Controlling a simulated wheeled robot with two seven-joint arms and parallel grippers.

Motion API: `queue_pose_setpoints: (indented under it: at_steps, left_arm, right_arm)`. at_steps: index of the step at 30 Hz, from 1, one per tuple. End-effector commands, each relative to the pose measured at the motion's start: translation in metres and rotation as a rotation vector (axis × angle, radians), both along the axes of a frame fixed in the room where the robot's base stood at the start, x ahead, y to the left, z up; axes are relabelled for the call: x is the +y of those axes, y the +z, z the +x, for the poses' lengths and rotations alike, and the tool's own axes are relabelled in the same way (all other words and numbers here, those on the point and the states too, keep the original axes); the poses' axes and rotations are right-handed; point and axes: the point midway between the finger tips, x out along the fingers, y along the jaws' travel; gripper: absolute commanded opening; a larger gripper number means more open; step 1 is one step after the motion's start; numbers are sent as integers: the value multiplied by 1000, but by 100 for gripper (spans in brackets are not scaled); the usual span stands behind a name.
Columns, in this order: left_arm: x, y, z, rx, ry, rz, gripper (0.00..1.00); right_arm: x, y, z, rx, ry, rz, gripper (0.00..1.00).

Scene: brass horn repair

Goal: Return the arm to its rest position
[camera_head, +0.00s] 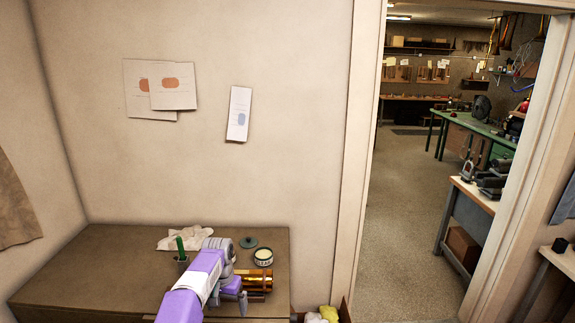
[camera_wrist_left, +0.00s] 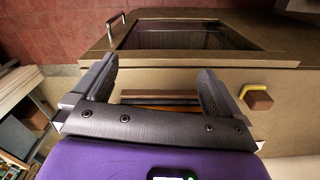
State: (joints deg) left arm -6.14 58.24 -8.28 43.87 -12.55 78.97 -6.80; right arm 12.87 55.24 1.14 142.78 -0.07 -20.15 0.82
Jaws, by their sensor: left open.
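My left arm comes in from the bottom of the head view, purple and grey, above the brown cabinet top (camera_head: 120,262). My left gripper (camera_head: 238,296) shows at its end, in front of a shiny brass cylinder (camera_head: 260,279); I cannot tell whether they touch. In the left wrist view my left gripper (camera_wrist_left: 155,88) has its two dark fingers spread wide, with nothing held between them. Behind the fingers are a tan surface and thin brown, orange and blue strips (camera_wrist_left: 160,98). My right gripper is not in view.
On the cabinet top are a white cloth (camera_head: 180,238), a green-handled thing (camera_head: 181,246), an open tin (camera_head: 263,257) and a dark round lid (camera_head: 249,242). A box with yellow cloth (camera_head: 329,312) stands right of it. The doorway floor (camera_head: 412,190) is clear.

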Motion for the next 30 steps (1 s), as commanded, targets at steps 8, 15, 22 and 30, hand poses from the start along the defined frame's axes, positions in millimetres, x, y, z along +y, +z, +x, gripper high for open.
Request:
queue_pose_setpoints:
  at_steps: [8, 15, 22, 30]
  left_arm:
    - [-6, -87, -13, 11, 11, -56, 100]
    - [-19, -188, -49, 20, 49, -133, 100]
    - [-42, -302, -128, 28, 139, -237, 100]
    - [-69, -385, -250, 41, 285, -323, 100]
  right_arm:
    - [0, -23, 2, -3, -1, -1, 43]
    - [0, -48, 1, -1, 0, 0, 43]
    - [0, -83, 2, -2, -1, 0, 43]
    - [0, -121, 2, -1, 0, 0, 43]
